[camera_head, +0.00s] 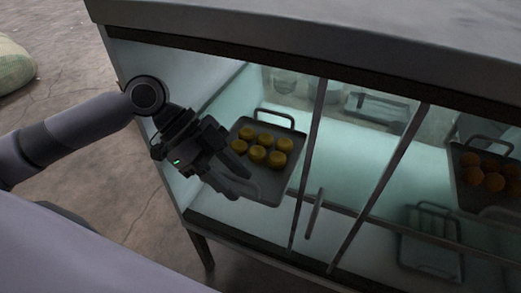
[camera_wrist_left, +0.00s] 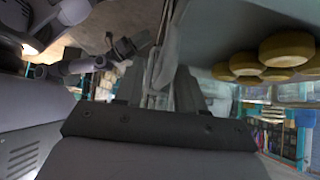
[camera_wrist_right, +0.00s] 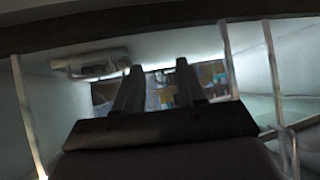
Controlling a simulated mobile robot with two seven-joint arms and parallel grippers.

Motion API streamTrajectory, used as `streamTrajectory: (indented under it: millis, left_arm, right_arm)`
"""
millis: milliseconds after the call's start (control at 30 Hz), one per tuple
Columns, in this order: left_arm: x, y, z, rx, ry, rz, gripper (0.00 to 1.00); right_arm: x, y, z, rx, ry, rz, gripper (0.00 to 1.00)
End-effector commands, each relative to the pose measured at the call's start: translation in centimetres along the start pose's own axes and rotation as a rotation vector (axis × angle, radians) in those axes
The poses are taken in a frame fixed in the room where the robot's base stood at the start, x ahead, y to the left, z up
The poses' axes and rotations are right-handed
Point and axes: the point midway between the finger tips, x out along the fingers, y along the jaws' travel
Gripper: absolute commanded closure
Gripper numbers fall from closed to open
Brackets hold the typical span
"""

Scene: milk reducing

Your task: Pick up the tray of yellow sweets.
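The dark tray (camera_head: 271,188) holds several round yellow sweets (camera_head: 257,153) and lies inside the glass-fronted cabinet at its left end. A raised handle (camera_head: 276,116) shows at its far side. My left gripper (camera_head: 246,186) reaches in and is at the tray's near left edge, with its fingers apart. Whether they touch the tray cannot be told. In the left wrist view, the sweets (camera_wrist_left: 287,48) and tray surface (camera_wrist_left: 228,22) are at upper right, beside the parted fingers (camera_wrist_left: 158,85). My right gripper (camera_wrist_right: 157,75) is open and empty, and is outside the head view.
The cabinet's thin upright frame bars (camera_head: 307,165) stand right of the tray. The cabinet's dark top edge (camera_head: 260,55) runs above the opening.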

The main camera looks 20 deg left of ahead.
Motion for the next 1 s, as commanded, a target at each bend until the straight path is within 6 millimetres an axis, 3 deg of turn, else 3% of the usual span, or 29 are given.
streamTrajectory:
  millis: [133,400,433,533,567,1000]
  left_arm:
    - [1.9,0.0,0.0,0.000,0.002,0.000,0.61]
    - [2.4,0.0,0.0,0.000,0.000,-0.002,0.61]
    - [2.3,0.0,0.0,0.000,0.000,-0.002,0.64]
    - [2.3,0.0,0.0,0.000,0.000,-0.002,0.97]
    - [2.3,0.0,0.0,0.000,0.000,-0.002,1.00]
    - [1.9,-0.1,-0.4,0.003,0.002,-0.005,1.00]
  right_arm:
    - [0.2,0.0,0.3,0.000,0.000,0.000,0.60]
    - [0.2,0.0,0.3,0.000,-0.001,0.000,0.60]
    - [0.2,0.0,0.3,0.000,-0.001,0.000,0.60]
    - [0.2,0.0,0.3,0.000,-0.001,0.000,0.60]
    - [0.2,0.0,0.3,0.000,-0.001,0.000,0.60]
    - [0.1,0.0,0.2,0.000,-0.001,0.000,0.60]
